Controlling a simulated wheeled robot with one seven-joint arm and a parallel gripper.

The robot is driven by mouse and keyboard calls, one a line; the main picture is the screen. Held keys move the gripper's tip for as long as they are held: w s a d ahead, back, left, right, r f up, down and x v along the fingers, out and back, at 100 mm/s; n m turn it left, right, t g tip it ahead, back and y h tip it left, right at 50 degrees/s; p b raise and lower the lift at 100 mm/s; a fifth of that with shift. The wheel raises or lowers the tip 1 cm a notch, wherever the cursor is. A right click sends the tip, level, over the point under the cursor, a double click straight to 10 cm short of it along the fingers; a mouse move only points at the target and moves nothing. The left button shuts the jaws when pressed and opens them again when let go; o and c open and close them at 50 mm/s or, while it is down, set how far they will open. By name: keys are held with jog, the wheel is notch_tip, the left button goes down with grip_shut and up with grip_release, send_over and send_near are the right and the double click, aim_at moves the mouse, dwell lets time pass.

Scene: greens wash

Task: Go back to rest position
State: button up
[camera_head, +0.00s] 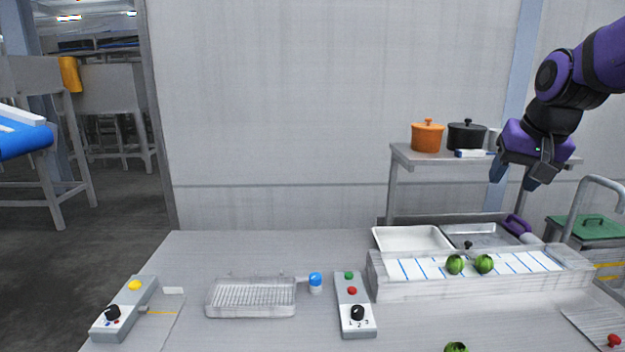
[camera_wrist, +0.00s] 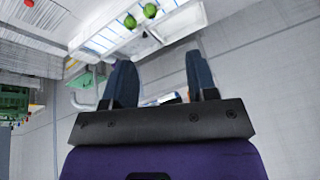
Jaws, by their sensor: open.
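Another green vegetable (camera_head: 456,347) is cut off at the bottom edge of the head view.
A wire basket tray (camera_head: 250,298), a control box with a black dial (camera_head: 355,305) and another control box (camera_head: 125,308) stand on the table. White and metal trays (camera_head: 412,239) lie behind the conveyor. An orange pot (camera_head: 427,137) and a black pot (camera_head: 467,136) stand on the shelf.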

jog(key=s+a+n, duration=0.2)
jog(key=s, duration=0.8)
jog(key=s+a+f+n, duration=0.1)
jog(key=s+a, duration=0.2)
jog(key=s, duration=0.8)
jog(key=shift+f+n+t, duration=0.3)
jog(key=shift+n, duration=0.1)
